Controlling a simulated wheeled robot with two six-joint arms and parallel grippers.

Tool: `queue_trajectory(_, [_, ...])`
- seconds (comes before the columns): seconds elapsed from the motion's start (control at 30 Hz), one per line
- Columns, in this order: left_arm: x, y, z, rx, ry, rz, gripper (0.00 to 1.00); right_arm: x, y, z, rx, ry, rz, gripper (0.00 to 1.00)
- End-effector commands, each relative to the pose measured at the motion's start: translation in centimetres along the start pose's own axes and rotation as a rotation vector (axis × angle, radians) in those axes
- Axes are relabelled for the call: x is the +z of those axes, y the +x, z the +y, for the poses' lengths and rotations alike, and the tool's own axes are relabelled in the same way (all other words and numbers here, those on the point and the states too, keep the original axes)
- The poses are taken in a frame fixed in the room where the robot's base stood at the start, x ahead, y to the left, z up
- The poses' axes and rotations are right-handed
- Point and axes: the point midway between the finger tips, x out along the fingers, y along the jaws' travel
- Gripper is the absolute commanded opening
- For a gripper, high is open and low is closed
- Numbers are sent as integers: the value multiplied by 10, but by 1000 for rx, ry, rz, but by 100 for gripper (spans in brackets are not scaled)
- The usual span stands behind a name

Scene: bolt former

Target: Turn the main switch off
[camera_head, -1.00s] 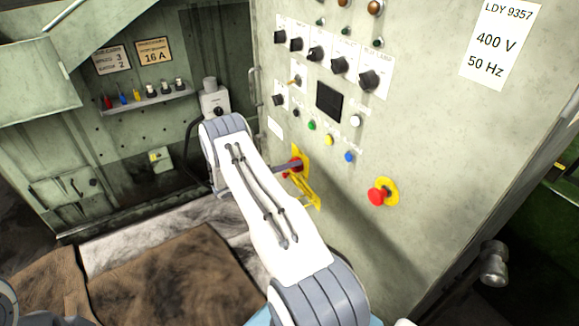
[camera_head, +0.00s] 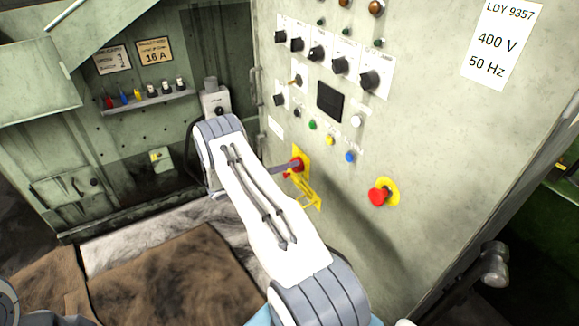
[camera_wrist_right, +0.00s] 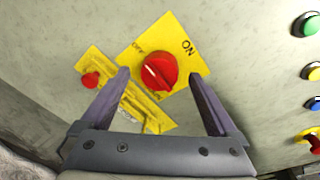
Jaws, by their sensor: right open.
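The main switch is a red rotary knob (camera_wrist_right: 158,72) on a yellow plate (camera_wrist_right: 190,62) marked OFF and ON. My right gripper (camera_wrist_right: 159,76) is open, with one finger on each side of the knob in the wrist view. I cannot tell whether the fingers touch it. In the head view only a grey finger (camera_head: 284,167) shows beyond my white arm. The knob's exact setting is unclear. My left gripper is out of view.
A yellow bar (camera_wrist_right: 125,93) with a small red knob sits beside the switch. A red emergency button (camera_head: 379,195) is to the right, with a blue button (camera_head: 349,157) and a dark display (camera_head: 330,100) above. A shelf (camera_head: 150,102) holds small items at the back left.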

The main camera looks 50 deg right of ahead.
Motion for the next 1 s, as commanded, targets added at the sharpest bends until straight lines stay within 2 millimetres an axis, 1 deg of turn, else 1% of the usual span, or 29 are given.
queue_trajectory(0.03, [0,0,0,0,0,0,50,1,-11,1,3,-1,-4,95])
queue_trajectory(0.2, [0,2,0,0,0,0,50,0,-47,1,4,0,-5,95])
queue_trajectory(0.3, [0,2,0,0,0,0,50,0,-64,1,4,0,-3,95])
queue_trajectory(0.4, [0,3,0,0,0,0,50,1,-77,1,3,0,-3,95])
queue_trajectory(0.5, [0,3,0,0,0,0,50,0,-85,1,2,0,-2,95])
queue_trajectory(0.6, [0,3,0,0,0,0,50,0,-88,0,2,-1,-2,95])
queue_trajectory(1.0, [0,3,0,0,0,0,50,0,-88,0,1,-1,-1,95])
